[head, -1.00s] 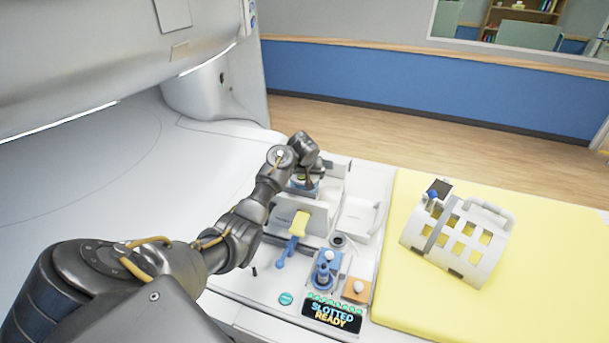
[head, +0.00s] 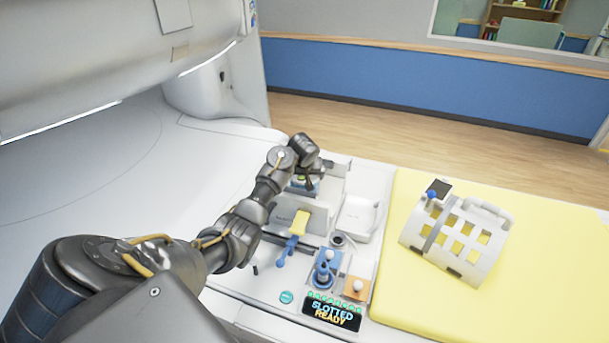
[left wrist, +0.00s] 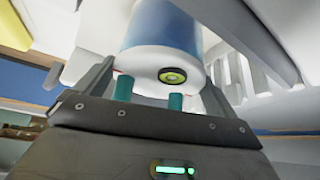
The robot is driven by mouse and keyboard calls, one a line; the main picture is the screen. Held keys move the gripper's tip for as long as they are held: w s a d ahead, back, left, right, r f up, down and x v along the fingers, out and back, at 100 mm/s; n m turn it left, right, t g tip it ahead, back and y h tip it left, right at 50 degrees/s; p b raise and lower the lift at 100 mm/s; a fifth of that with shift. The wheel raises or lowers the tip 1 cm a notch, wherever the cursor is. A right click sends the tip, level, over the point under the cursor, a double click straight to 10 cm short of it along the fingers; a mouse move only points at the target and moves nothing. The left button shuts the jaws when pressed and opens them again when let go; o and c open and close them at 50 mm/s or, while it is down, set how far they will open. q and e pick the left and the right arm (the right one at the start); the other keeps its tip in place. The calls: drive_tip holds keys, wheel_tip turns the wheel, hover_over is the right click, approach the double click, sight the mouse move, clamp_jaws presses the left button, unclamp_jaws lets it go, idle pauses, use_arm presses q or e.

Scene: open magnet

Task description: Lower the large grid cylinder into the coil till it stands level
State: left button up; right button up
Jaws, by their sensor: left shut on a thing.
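The large cylinder (left wrist: 165,35), blue with a white end and a round green-yellow level bubble, fills the upper middle of the left wrist view. A white windowed cage that looks like the coil (head: 455,238) lies on the yellow pad, apart from the cylinder. My right gripper is not in view.
A white tray unit holds a yellow block with a blue handle (head: 298,225), a blue stand (head: 324,268), an orange block (head: 355,288) and an empty bin (head: 357,215). A display (head: 332,311) reads "SLOTTED READY". The yellow pad (head: 430,310) is clear in front of the cage.

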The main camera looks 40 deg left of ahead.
use_arm(q)
drive_tip(key=shift+f, duration=0.3)
idle(0.5)
drive_tip(key=o, duration=1.6)
drive_tip(key=shift+o, duration=0.4)
drive_tip(key=shift+s+d, duration=0.1)
drive_tip(key=shift+s, duration=0.05)
drive_tip(key=b+v, duration=0.2)
drive_tip(key=v, duration=0.9)
